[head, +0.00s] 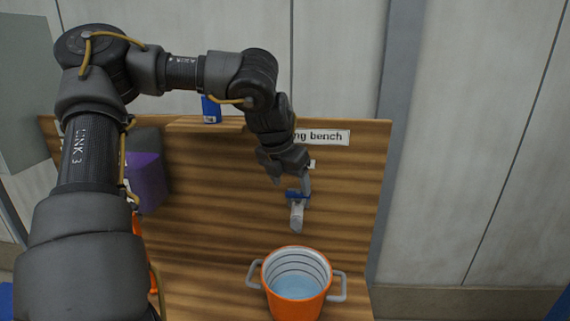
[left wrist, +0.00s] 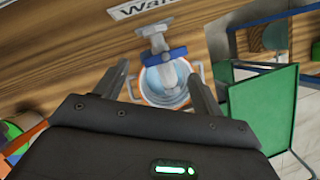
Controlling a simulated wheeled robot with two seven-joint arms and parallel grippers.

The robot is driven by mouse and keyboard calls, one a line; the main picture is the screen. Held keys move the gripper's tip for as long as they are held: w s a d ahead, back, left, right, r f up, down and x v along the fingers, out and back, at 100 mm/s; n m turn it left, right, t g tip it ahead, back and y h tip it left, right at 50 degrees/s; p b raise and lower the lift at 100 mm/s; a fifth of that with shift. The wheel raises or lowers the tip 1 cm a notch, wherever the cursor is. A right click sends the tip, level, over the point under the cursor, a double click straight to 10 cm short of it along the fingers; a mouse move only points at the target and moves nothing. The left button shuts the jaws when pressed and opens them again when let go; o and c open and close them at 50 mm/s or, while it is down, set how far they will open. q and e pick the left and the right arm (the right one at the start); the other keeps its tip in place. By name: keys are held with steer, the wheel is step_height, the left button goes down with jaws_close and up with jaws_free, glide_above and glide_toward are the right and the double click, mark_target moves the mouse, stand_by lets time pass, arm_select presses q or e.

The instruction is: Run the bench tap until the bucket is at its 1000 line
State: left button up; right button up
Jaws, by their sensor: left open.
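The bench tap (head: 296,216) sticks out from the wooden back panel, with a blue handle (head: 292,196) on top and a grey spout pointing down. The orange bucket (head: 296,305) stands upright below the spout. It holds pale blue water, with several dark ring lines showing on the inner wall above the surface; their numbers cannot be read. I see no stream under the spout. My left gripper (head: 290,178) is open at the tap. In the left wrist view, the blue handle (left wrist: 163,56) lies between and just beyond its fingers (left wrist: 158,72); contact is unclear. My right gripper is out of view.
A blue object (head: 211,110) sits on the panel's top ledge, and a purple box (head: 146,182) is at the left. The left wrist view shows a green panel (left wrist: 264,108) on the right. Space right of the bench is clear.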

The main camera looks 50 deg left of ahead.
mark_target(294, 194)
arm_select(q)
steer(key=shift+p+x, duration=0.35)
steer(key=shift+x, duration=1.65)
